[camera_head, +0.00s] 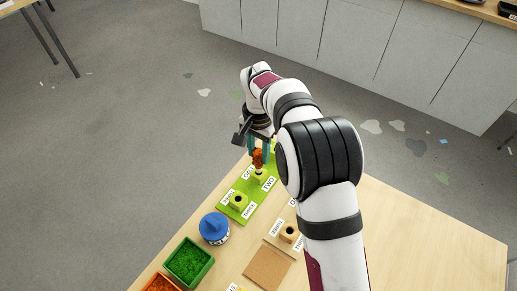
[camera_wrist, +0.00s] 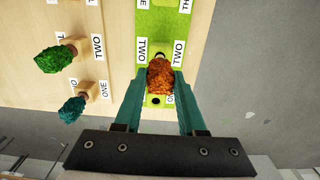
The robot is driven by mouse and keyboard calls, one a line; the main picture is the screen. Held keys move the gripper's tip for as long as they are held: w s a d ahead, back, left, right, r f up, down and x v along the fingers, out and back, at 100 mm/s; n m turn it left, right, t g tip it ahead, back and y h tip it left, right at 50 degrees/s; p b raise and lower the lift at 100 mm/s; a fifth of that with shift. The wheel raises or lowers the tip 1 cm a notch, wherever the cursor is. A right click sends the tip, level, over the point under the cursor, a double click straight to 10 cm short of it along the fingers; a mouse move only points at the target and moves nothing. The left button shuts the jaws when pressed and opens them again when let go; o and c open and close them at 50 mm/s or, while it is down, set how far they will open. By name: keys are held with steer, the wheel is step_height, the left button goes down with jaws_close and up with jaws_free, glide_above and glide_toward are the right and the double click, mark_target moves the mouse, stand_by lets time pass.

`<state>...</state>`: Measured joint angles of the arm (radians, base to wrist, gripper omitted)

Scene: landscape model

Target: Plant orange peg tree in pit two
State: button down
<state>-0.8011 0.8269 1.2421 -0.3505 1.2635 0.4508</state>
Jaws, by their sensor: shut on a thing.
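The orange tree (camera_wrist: 159,76), a bushy orange-brown crown, is held between the teal fingers of my gripper (camera_wrist: 162,84). In the head view the orange tree (camera_head: 257,158) is over the pit block (camera_head: 258,177) beside the TWO label on the green board (camera_head: 222,211). The green board (camera_wrist: 170,25) also shows in the wrist view, with TWO labels on both sides just beyond the crown. My gripper (camera_head: 259,150) is shut on the tree. The crown hides most of its peg, so I cannot tell whether the peg is inside pit two or just above it.
A wooden board beside the green one carries a dark green tree (camera_wrist: 55,59) and a teal tree (camera_wrist: 72,109). A blue-lidded jar (camera_head: 214,228), a green-filled tray (camera_head: 188,262) and an orange-filled tray (camera_head: 160,284) stand at the front left. Pit three (camera_head: 238,201) looks empty.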

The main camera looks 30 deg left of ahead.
steer(key=shift+f, duration=1.65)
steer(key=shift+c, duration=2.1)
jaws_free()
steer(key=shift+r, duration=0.1)
step_height(320, 180, up, 16)
steer(key=shift+f, duration=0.2)
